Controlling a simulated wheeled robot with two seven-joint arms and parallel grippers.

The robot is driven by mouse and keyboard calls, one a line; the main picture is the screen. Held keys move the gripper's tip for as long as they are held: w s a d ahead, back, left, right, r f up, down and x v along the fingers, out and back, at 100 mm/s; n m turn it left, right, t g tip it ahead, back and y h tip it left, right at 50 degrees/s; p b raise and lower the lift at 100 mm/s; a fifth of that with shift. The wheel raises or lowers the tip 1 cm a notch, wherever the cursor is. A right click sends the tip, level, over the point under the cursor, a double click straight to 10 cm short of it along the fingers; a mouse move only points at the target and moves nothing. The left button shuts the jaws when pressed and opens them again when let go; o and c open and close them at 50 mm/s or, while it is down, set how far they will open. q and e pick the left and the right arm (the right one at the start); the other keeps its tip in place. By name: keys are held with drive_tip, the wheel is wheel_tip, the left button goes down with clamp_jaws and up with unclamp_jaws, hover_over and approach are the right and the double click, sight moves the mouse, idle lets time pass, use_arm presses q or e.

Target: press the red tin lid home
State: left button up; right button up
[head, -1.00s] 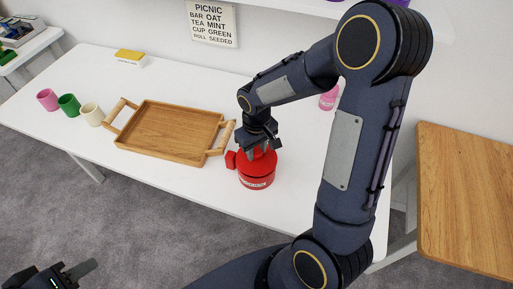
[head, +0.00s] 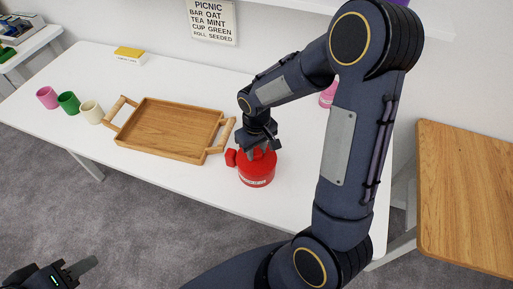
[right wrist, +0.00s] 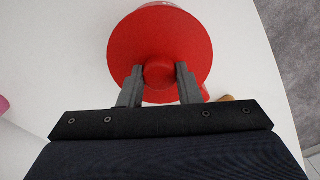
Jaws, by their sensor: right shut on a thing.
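The red tin (head: 257,180) stands upright near the front edge of the white table, with a label low on its side. Its red lid (head: 265,157) is on top of it; whether it is fully seated I cannot tell. In the right wrist view the lid (right wrist: 160,35) is a round disc with a knob (right wrist: 159,74) in the middle. My right gripper (head: 260,148) is over the tin, its two fingers shut on the knob from both sides. My left gripper (head: 80,267) is low at the left, away from the table, fingers apart and empty.
Pink (head: 47,97), green (head: 68,103) and cream (head: 91,112) cups stand further left. A yellow-topped box (head: 129,56) is at the back. Table right of the tin looks clear.

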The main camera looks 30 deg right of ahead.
sight(257, 152)
drive_tip(key=shift+f, duration=0.2)
drive_tip(key=o, duration=0.9)
drive_tip(key=shift+o, duration=0.2)
wheel_tip(257, 152, up, 7)
drive_tip(key=shift+r, duration=0.35)
drive_tip(key=shift+s+r, duration=0.2)
drive_tip(key=shift+r, duration=0.05)
drive_tip(key=s+a+r+m+t+y, duration=0.1)
drive_tip(key=s+r, duration=0.3)
drive_tip(key=s, duration=0.4)
drive_tip(key=s+a+r+m+t+y, duration=0.2)
drive_tip(key=s+a+r+t, duration=0.1)
drive_tip(key=s, duration=0.5)
drive_tip(key=shift+s+r+t+y, duration=0.3)
drive_tip(key=shift+r+t+y, duration=0.15)
drive_tip(key=shift+t, duration=0.35)
